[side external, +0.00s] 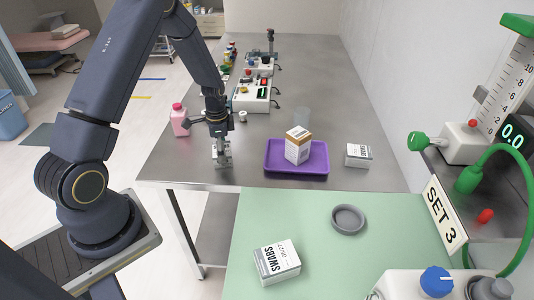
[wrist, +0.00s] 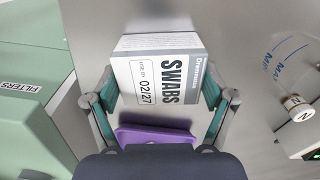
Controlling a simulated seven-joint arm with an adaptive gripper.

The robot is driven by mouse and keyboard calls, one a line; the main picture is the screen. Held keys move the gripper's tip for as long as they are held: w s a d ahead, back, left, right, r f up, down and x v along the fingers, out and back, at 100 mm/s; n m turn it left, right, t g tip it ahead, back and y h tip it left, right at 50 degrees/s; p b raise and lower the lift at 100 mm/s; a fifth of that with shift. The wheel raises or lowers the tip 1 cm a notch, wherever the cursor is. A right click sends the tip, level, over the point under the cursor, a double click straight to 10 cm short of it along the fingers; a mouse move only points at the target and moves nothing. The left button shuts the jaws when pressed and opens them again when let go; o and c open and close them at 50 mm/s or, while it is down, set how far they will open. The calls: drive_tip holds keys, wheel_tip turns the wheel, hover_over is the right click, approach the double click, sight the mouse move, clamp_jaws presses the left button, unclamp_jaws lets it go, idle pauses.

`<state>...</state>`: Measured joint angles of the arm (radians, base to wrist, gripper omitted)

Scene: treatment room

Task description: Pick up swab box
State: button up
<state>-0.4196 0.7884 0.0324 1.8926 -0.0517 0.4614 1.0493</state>
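A white swab box (wrist: 158,75) with a grey label band, marked SWABS and 02/27, sits between the teal finger pads in the wrist view. My gripper (wrist: 160,95) is closed on its two sides. In the side external view my gripper (side external: 222,152) points down near the table's front edge, left of the purple tray, with the box (side external: 221,158) small and partly hidden by the fingers. The box looks large against the tray in the wrist view, so it seems raised. Another white box (side external: 278,262) marked SWABS lies on the green mat.
The purple tray (side external: 297,169) holds a brown-and-white box (side external: 298,146). A pink bottle (side external: 180,120) is left of my gripper. A grey dish (side external: 348,218) sits on the green mat (side external: 300,214).

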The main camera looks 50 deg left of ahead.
drive_tip(key=c, duration=0.5)
